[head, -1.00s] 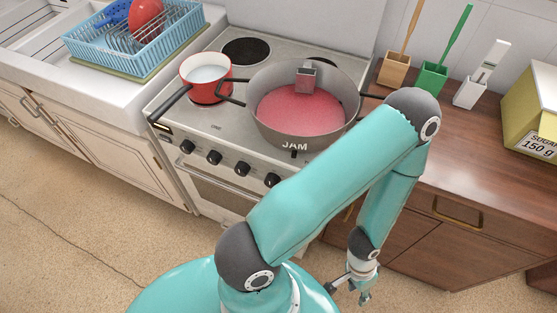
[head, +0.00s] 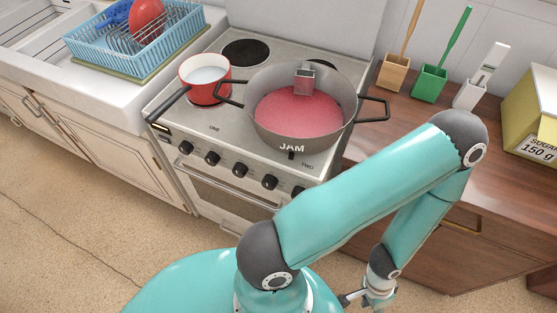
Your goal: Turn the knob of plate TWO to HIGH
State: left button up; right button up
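The stove front carries a row of several black knobs, from the left one (head: 184,147) to the rightmost knob (head: 298,192). Their settings and any markings are too small to read. The label TWO (head: 307,166) is on the stove top at the front right, beside the grey JAM pan (head: 292,146), which holds red jam and covers the plate beneath it. My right gripper (head: 362,300) hangs low at the bottom of the view, right of the stove front, empty, its fingers seemingly apart. It is well away from the knobs. My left gripper is not in view.
A red pot (head: 205,85) with white contents sits at the stove's left; a bare plate (head: 245,53) is behind. The pan handle (head: 374,108) juts over the wooden counter (head: 415,125). A blue dish rack (head: 130,45) and yellow sugar box (head: 537,110) flank the stove.

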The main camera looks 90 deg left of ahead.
aim_at(239, 169)
jog(key=u, duration=0.1)
jog(key=k, duration=1)
jog(key=u, duration=0.35)
jog(key=i, duration=0.25)
jog(key=u, duration=4.45)
jog(key=i, duration=0.15)
jog(key=z, duration=2.95)
jog(key=k, duration=0.3)
jog(key=u, duration=0.45)
